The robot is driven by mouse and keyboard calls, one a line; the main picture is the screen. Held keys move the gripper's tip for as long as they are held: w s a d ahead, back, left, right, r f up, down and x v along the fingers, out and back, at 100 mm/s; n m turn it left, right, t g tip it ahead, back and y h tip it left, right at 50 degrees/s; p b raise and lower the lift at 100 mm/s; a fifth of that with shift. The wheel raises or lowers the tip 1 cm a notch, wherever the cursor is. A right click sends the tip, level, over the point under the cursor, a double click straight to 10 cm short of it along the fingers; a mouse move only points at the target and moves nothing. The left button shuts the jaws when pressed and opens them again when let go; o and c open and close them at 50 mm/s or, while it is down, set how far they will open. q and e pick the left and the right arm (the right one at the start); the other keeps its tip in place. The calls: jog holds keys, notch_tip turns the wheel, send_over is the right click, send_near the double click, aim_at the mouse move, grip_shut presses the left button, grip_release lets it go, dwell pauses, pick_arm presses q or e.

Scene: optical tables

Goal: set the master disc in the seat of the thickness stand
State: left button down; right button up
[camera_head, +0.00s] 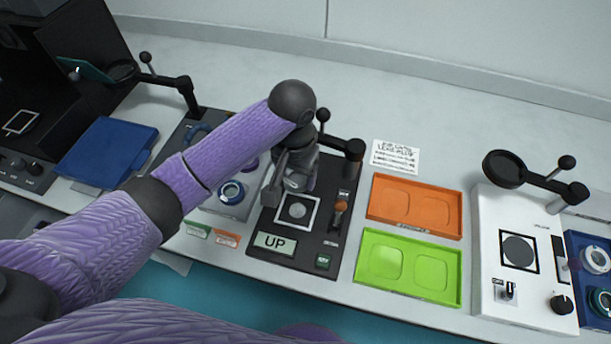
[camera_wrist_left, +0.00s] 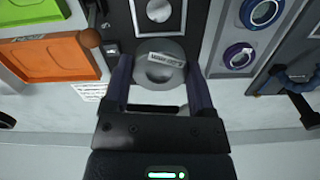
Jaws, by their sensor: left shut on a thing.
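My left gripper (camera_head: 284,194) is shut on the master disc (camera_wrist_left: 160,75), a grey disc with a small printed label. In the left wrist view the disc sits between the two fingers (camera_wrist_left: 160,95). In the head view the disc (camera_head: 295,182) is partly hidden by the gripper. A dark stand (camera_head: 262,263) with a display reading "UP" lies under the gripper; I take it as the thickness stand. Its round grey seat (camera_head: 297,211), inside a white square frame, is just in front of the gripper and looks empty. The seat also shows in the left wrist view (camera_wrist_left: 158,10). My right gripper is not in view.
An orange tray (camera_head: 416,232) and a green tray (camera_head: 408,293) lie right of the stand. A white stand (camera_head: 497,310) is farther right. A grey holder with ringed parts (camera_head: 232,191) is left. A black arm with a knob (camera_head: 354,150) rises behind the seat.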

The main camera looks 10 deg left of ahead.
aim_at(297, 210)
pick_arm(q)
jog(key=shift+s+f, duration=0.25)
jog(key=shift+f, duration=0.35)
notch_tip(297, 210, down, 9)
jog(key=b, duration=0.4)
jog(key=shift+f, duration=0.2)
jog(key=shift+r, duration=0.2)
grip_release()
jog(key=shift+f, duration=0.15)
notch_tip(297, 210, up, 12)
jog(key=p, duration=0.5)
jog(key=shift+f, duration=0.2)
jog(key=shift+r, duration=0.4)
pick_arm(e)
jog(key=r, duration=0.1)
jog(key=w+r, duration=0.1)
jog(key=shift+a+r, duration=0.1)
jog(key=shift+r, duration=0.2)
